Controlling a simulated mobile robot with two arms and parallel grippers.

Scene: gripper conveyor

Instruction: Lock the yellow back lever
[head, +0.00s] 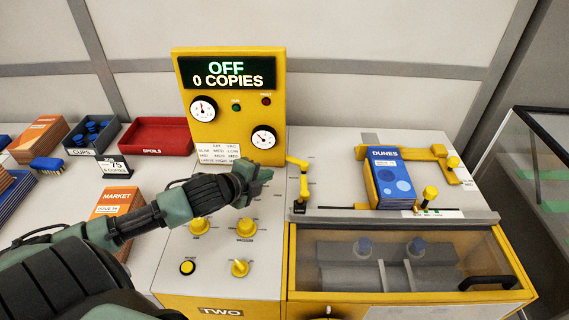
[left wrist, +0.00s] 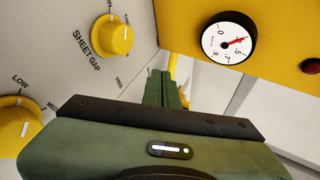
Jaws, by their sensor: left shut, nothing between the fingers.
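My left gripper (head: 266,174) is shut and empty, above the panel in front of the gauges. Its closed green fingers also show in the left wrist view (left wrist: 164,90). A yellow jointed lever (head: 302,182) stands just right of the fingertips, apart from them in the head view. A yellow strip (left wrist: 174,66) shows behind the fingers in the left wrist view. At the back right, a yellow bracket (head: 438,152) carries a small yellow knob (head: 453,162). I cannot tell for certain which is the back lever, or whether it is locked. My right gripper is not in view.
A blue DUNES stack (head: 391,182) lies on the feed table, with a yellow knob (head: 430,193) at its front right. The yellow display box (head: 232,135) reads OFF, 0 COPIES. Panel knobs (head: 245,228) sit below my arm. A red tray (head: 156,137) stands at left.

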